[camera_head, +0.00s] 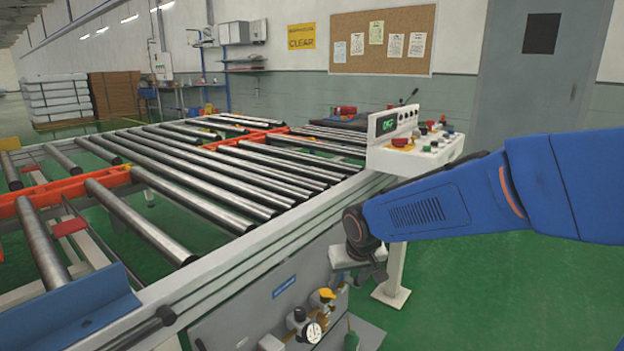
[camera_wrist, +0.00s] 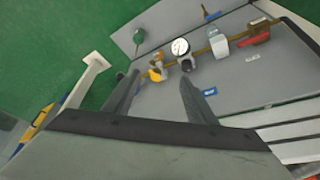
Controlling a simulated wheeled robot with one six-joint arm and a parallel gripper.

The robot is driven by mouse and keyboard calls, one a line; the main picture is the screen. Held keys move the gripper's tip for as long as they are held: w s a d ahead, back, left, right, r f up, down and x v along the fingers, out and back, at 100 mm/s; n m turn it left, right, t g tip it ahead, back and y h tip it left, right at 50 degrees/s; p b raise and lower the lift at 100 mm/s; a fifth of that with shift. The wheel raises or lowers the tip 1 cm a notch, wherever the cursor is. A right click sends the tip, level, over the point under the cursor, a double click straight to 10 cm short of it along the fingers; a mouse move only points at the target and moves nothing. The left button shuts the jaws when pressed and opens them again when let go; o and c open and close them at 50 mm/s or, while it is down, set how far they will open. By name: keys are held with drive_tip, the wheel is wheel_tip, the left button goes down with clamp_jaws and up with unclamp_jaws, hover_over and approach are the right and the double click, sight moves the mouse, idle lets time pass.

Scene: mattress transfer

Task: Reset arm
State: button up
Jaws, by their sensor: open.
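My gripper (camera_head: 368,268) hangs at the end of my blue arm, in front of the conveyor's side and below the control box (camera_head: 412,150). In the wrist view, the two dark fingers of my gripper (camera_wrist: 159,80) stand apart with nothing between them. Beyond them are a round gauge (camera_wrist: 180,47) and a yellow-knobbed valve (camera_wrist: 157,75) on a grey panel. In the head view the gripper is small and dark, and its fingers are hard to make out. My arm enters from the right and hides part of the room behind it.
The roller conveyor (camera_head: 255,238) fills the left and middle, with bare metal rollers. Below its near side, the gauge (camera_head: 312,333) and valves sit close to my gripper. The control box's white post (camera_head: 395,275) stands just right. Green floor (camera_head: 480,285) is clear at right.

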drive_tip(key=s+d+r+m, duration=0.1)
drive_tip(key=s+d+r, duration=0.5)
drive_tip(key=s+d, duration=0.9)
drive_tip(key=s, duration=0.5)
drive_tip(key=s+d+m+h, duration=0.1)
drive_tip(key=s+d, duration=0.3)
drive_tip(key=s, duration=0.4)
drive_tip(key=shift+d+f+m, duration=0.25)
drive_tip(key=shift+m, duration=0.05)
idle(0.5)
